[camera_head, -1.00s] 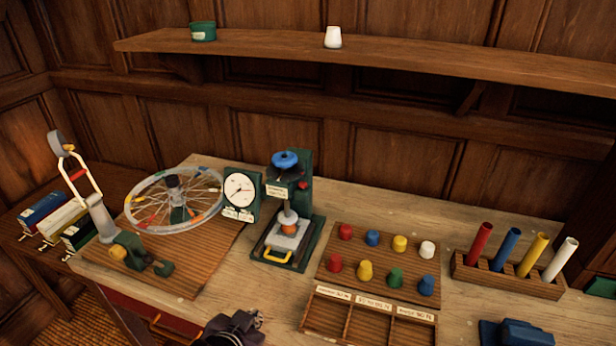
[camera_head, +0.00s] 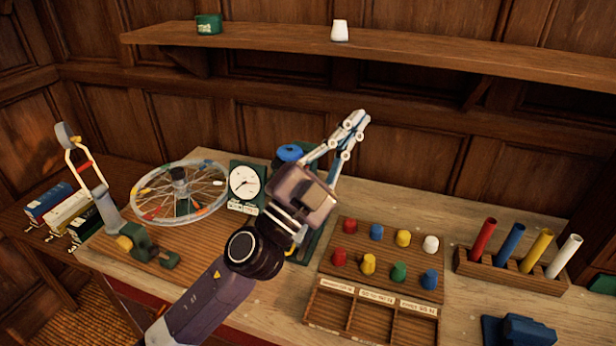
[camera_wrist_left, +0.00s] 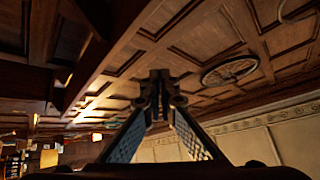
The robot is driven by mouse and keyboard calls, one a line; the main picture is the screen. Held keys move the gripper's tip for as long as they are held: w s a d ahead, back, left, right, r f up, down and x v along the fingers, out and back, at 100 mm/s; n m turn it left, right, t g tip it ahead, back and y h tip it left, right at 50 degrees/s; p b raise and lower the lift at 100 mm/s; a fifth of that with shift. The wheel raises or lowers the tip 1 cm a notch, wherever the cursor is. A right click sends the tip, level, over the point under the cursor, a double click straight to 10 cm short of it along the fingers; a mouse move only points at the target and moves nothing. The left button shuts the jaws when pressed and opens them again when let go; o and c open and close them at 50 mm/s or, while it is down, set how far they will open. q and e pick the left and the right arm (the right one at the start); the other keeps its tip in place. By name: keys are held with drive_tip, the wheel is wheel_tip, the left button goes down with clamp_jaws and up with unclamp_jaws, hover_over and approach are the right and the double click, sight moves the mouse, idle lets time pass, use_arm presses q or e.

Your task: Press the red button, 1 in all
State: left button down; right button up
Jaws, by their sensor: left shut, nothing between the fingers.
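The green press (camera_head: 289,153) with its blue top knob stands at the bench's middle, mostly hidden behind my left arm. A small red button-like spot showed on the press's right side earlier; my left gripper covers that place now. My left gripper (camera_head: 355,118) is shut and empty, raised in front of the press, with its fingertips up and right of the blue knob. My right gripper is out of view.
A board holds coloured pegs, including a red peg (camera_head: 350,226), beside the press. A dial gauge (camera_head: 244,183) and a spoked wheel (camera_head: 180,190) stand to the left. A rack of coloured tubes (camera_head: 510,271) stands right. A shelf (camera_head: 400,48) runs above.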

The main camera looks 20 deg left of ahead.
use_arm(q)
drive_tip(key=s+d+f+m+g+h, duration=0.1)
drive_tip(key=d+m+g+h, duration=0.6)
drive_tip(key=d+m+g, duration=0.6)
drive_tip(key=w+a+f+m+y, duration=0.2)
drive_tip(key=w+a+f+y, duration=0.25)
drive_tip(key=a, duration=0.25)
drive_tip(key=w+a+f+m+y, duration=0.2)
drive_tip(key=w+a+f+y, duration=0.15)
drive_tip(key=a+y, duration=0.25)
drive_tip(key=w+a+r+n+y, duration=0.1)
drive_tip(key=w+a+n+y, duration=0.1)
drive_tip(key=a, duration=0.9)
drive_tip(key=w+y, duration=0.1)
drive_tip(key=y, duration=0.1)
drive_tip(key=shift+a+r+n+y, duration=0.3)
drive_tip(key=shift+a+r+y, duration=0.05)
drive_tip(key=shift+r, duration=0.05)
drive_tip(key=shift+s+f, duration=0.1)
drive_tip(key=shift+f, duration=0.05)
wheel_tip(320, 180, down, 8)
drive_tip(key=b, duration=0.5)
drive_tip(key=shift+f+b, duration=0.3)
